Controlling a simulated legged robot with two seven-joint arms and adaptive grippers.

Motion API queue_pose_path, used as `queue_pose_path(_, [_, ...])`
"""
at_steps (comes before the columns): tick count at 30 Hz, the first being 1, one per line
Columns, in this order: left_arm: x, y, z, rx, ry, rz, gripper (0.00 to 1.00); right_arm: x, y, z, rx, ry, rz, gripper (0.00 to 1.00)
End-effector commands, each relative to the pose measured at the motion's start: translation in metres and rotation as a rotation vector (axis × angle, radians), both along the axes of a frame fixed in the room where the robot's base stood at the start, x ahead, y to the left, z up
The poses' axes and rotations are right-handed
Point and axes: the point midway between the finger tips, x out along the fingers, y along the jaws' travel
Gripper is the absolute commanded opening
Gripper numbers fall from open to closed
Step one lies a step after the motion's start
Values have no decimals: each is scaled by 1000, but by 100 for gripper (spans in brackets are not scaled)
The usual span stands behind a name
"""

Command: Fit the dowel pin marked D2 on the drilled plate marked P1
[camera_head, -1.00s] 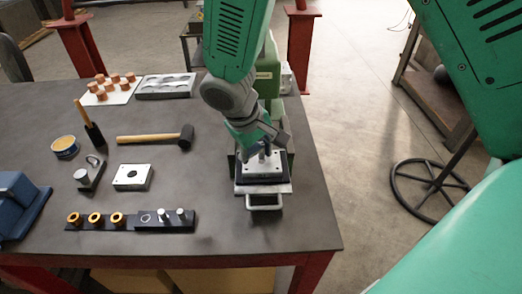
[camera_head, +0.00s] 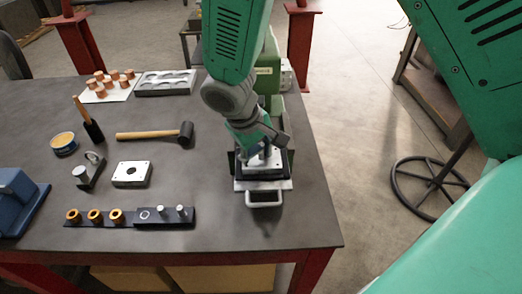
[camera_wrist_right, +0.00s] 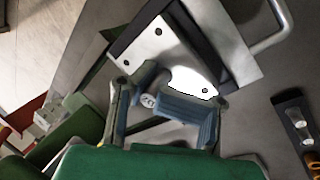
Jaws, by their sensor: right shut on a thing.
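My right gripper (camera_head: 264,156) reaches down over a light drilled plate (camera_head: 270,172) at the press on the right of the table. In the right wrist view the blue-grey fingers (camera_wrist_right: 160,98) are shut on a small pale dowel pin (camera_wrist_right: 148,101). The pin is close to the near edge of the plate (camera_wrist_right: 170,55), which shows several dark holes. I cannot tell whether the pin touches the plate or sits in a hole. I can read no D2 or P1 marks. My left gripper is not in view.
A dark rack (camera_head: 128,222) holds three brass bushings and two steel pins, with an empty ringed spot. Another holed plate (camera_head: 132,174) lies behind it. A handle (camera_head: 265,198) projects before the press.

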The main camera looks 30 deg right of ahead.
Motion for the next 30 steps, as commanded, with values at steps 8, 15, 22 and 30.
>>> queue_pose_path(8, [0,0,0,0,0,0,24,0,0,0,0,0,0,15])
queue_pose_path(15, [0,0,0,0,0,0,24,0,0,0,0,0,0,54])
queue_pose_path(22, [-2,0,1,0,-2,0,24,0,1,2,0,0,0,54])
queue_pose_path(30, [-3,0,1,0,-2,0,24,1,12,34,0,-4,0,54])
